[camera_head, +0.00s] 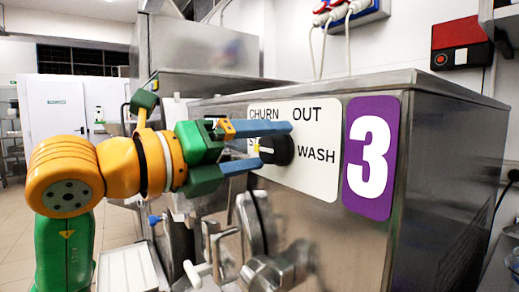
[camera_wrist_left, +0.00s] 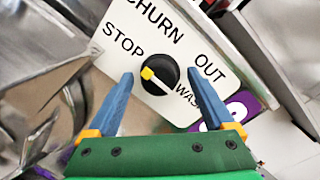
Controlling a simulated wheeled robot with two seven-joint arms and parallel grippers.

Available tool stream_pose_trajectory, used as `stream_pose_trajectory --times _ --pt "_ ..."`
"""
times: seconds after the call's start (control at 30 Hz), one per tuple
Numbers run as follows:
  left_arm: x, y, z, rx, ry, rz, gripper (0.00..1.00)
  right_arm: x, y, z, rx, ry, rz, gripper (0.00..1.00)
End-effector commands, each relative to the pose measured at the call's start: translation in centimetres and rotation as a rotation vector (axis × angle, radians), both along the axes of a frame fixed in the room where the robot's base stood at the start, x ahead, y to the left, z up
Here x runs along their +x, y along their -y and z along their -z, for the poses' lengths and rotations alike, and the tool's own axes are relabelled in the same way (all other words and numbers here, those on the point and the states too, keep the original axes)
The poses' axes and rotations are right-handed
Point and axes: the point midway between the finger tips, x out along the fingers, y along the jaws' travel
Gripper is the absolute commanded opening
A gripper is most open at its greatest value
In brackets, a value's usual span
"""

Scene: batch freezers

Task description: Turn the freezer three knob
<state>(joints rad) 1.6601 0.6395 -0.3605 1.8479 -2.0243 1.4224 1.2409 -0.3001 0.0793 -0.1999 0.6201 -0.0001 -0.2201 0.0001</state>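The freezer three knob (camera_head: 283,151) is black and round, on a white label plate reading CHURN, OUT, WASH and, partly hidden in the head view, STOP. In the left wrist view the knob (camera_wrist_left: 163,70) has a pale bar whose yellow end lies toward STOP and whose other end lies toward WASH. My left gripper (camera_head: 274,144) is open, its blue fingers reaching toward the plate above and below the knob. In the left wrist view the fingers (camera_wrist_left: 159,74) stand on either side of the knob, with gaps. My right gripper is not in view.
The steel freezer body (camera_head: 440,170) carries a purple sign with a white 3 (camera_head: 371,157). Below the knob are a metal spout assembly and levers (camera_head: 265,255). A red and black switch box (camera_head: 459,43) and plugged cables hang on the wall behind.

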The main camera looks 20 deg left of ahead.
Motion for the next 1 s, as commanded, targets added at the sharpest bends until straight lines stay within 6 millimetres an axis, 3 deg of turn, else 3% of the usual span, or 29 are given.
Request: stream_pose_trajectory --times 0.27,0.6,1.0 --pt "-0.5 -0.3 0.3 0.003 -0.001 0.000 0.86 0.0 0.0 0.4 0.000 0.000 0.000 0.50" --pt "-5.7 -3.4 0.3 0.002 -0.001 -0.001 0.86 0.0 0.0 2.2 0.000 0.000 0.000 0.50" --pt "-6.0 -3.6 0.2 0.003 -0.003 0.001 0.86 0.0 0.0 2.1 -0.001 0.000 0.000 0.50"
